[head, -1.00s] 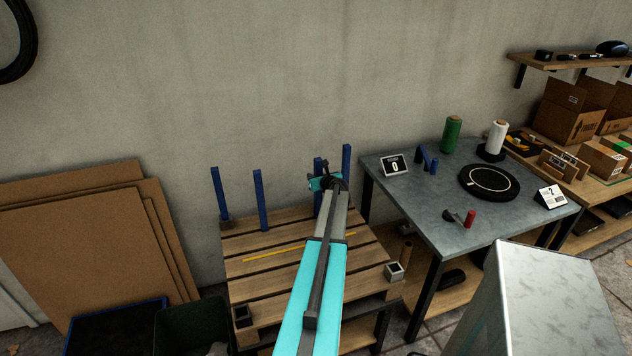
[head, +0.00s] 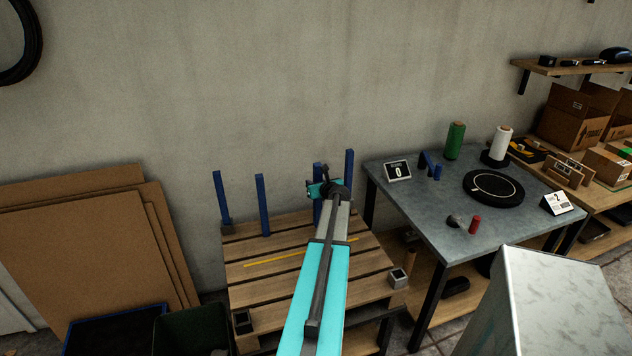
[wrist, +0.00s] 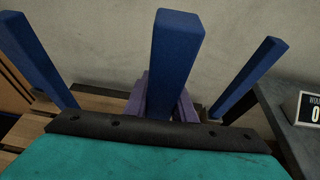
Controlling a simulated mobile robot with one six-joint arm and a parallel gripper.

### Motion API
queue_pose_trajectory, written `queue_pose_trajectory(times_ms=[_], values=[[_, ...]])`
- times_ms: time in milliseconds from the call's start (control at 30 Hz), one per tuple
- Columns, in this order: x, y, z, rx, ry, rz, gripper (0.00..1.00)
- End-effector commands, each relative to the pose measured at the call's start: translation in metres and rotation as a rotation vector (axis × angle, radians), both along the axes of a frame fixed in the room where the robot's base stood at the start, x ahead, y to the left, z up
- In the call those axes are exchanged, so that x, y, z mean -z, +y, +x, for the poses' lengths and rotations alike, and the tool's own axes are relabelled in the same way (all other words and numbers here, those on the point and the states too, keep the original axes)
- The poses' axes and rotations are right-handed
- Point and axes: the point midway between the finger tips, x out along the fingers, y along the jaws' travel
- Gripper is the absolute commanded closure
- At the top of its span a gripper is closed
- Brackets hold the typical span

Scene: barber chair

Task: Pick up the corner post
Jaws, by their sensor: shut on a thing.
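Several blue posts stand around the wooden pallet. In the head view, the post at my gripper (head: 326,190) is the corner post (head: 318,178), partly hidden by the gripper and arm. In the wrist view, this blue post (wrist: 176,55) rises upright in the middle, with my purple-looking fingers (wrist: 165,102) on both sides of its lower part. My gripper is shut on it. The post's bottom end is hidden, so I cannot tell whether it touches the pallet. Other blue posts stand at the left (head: 221,198), (head: 262,205) and right (head: 349,178).
The pallet top (head: 290,285) carries a yellow strip (head: 275,257) and has empty dark sockets (head: 398,278) at its front corners. A grey table (head: 430,215) stands close on the right. Cardboard sheets (head: 80,240) lean at left. A wall is behind the posts.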

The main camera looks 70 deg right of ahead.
Motion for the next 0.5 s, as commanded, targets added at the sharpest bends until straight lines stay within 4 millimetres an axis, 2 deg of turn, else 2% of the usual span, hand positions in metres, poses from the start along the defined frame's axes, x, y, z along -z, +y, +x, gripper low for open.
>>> queue_pose_trajectory(times_ms=[33, 500], values=[[-0.001, 0.010, -0.002, 0.000, -0.001, -0.001, 1.00], [-0.006, 0.064, -0.011, 0.000, -0.001, -0.001, 1.00]])
